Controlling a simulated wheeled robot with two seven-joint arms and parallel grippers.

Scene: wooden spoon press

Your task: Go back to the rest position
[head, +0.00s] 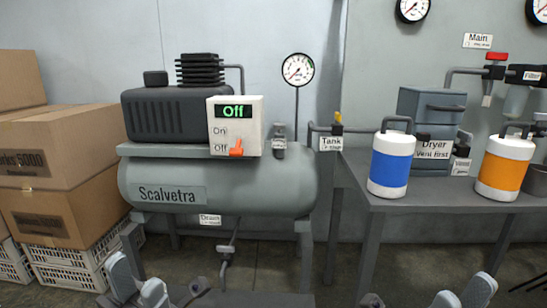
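My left gripper (137,277) is at the bottom left edge of the head view, in front of the compressor. Its two grey fingers stand apart with nothing seen between them. My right gripper (463,288) is at the bottom right edge, low in front of the table. Its two fingers are also apart and empty. Most of both arms is out of view. The grey compressor tank (265,188) carries a white switch box (250,108) with a green "Off" display. Its orange lever (236,148) points at the lower "Off" label.
A dark grey table (420,203) at right holds a blue-banded canister (391,168), an orange-banded canister (505,170) and a grey dryer (431,105). Cardboard boxes (60,145) on white crates (75,270) stand at left. A gauge (298,69) rises behind the tank.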

